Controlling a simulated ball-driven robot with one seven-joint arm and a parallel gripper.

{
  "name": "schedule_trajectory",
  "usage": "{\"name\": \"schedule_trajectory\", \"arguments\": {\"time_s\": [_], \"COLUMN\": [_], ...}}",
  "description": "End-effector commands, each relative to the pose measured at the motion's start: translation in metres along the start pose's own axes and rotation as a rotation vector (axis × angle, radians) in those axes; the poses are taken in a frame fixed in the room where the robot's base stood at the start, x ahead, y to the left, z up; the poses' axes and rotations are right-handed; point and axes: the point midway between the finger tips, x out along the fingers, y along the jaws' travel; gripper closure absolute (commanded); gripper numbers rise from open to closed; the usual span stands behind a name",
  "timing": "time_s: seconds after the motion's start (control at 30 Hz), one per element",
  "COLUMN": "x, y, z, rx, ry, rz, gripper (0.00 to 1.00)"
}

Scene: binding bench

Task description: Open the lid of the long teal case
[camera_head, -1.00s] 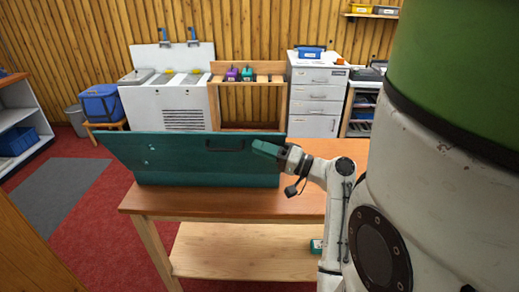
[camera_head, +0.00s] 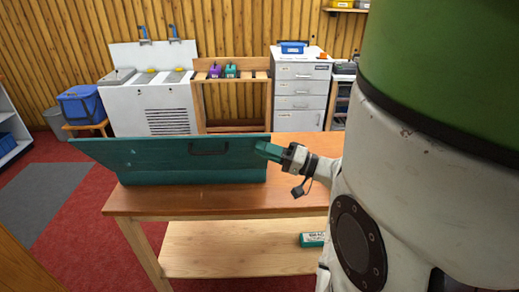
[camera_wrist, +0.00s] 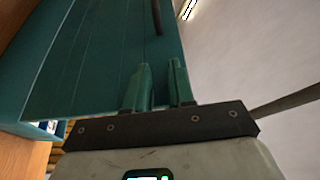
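The long teal case (camera_head: 190,174) lies on the wooden bench in the head view. Its teal lid (camera_head: 150,152) appears raised as a broad slanting panel, with a dark handle (camera_head: 208,149) on the face toward me. The inside of the case is hidden in this view. My gripper (camera_head: 262,149) is at the lid's upper right corner, its green fingers overlapping the edge. In the wrist view the two fingers (camera_wrist: 159,72) are apart, with teal panel (camera_wrist: 100,60) behind and left of them. I see nothing held between them; whether they touch the lid cannot be told.
The wooden bench (camera_head: 290,198) has bare top right of the case. A green box (camera_head: 312,240) lies on its lower shelf. Behind stand a white cabinet (camera_head: 155,108), a wooden rack (camera_head: 230,90) and a drawer unit (camera_head: 302,95). Red carpet (camera_head: 105,245) is clear at left.

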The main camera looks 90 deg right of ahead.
Motion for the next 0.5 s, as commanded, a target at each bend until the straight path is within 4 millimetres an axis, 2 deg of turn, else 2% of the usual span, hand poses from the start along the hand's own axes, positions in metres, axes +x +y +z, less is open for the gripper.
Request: {"name": "schedule_trajectory", "arguments": {"time_s": [0.5], "x": [-0.034], "y": [0.002], "z": [-0.001], "rx": [0.000], "ry": [0.002], "rz": [0.002], "gripper": [0.77]}}
